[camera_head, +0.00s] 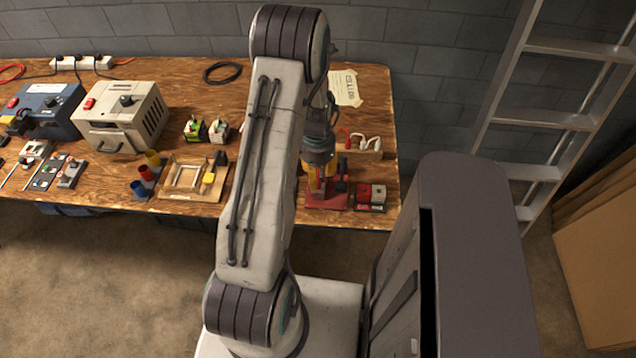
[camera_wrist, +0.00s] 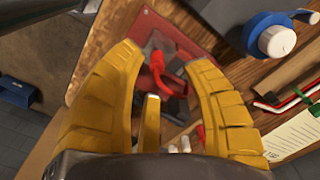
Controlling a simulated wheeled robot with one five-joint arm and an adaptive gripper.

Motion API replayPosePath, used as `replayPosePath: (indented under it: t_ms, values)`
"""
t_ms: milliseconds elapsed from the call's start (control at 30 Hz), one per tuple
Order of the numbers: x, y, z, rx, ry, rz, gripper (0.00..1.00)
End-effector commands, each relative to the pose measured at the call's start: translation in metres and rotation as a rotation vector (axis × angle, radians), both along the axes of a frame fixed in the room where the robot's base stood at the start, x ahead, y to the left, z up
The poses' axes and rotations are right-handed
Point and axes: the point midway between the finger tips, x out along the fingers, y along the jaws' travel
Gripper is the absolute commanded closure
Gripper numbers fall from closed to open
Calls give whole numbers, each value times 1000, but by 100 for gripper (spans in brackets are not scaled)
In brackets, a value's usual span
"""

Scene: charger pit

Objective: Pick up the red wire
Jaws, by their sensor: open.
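A thin red wire (camera_head: 345,139) curves in a shallow wooden tray (camera_head: 374,155) beside white wires, at the right of the bench. In the wrist view, a red strand (camera_wrist: 301,99) lies at the right beside a white one. A coiled red cable (camera_head: 11,72) lies at the bench's far left. My gripper (camera_wrist: 160,60) has its yellow fingers spread over a red plate (camera_wrist: 200,38). A curved red piece (camera_wrist: 172,74) on a dark fixture shows between the fingers; I cannot tell whether they touch it. In the head view, my gripper (camera_head: 322,182) is partly hidden by my arm.
A paper sheet (camera_head: 345,88) lies behind the tray. A wooden frame tray (camera_head: 184,177) and colored cups (camera_head: 147,172) stand left.

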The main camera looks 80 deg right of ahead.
Motion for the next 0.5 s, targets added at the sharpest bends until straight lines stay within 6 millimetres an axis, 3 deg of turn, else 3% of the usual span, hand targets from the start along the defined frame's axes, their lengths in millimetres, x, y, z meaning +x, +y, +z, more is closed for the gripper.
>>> replayPosePath:
  t_ms: [300,500]
  values:
    - [-3,3,-34,3,-1,1,56]
    - [-3,2,-44,0,0,1,56]
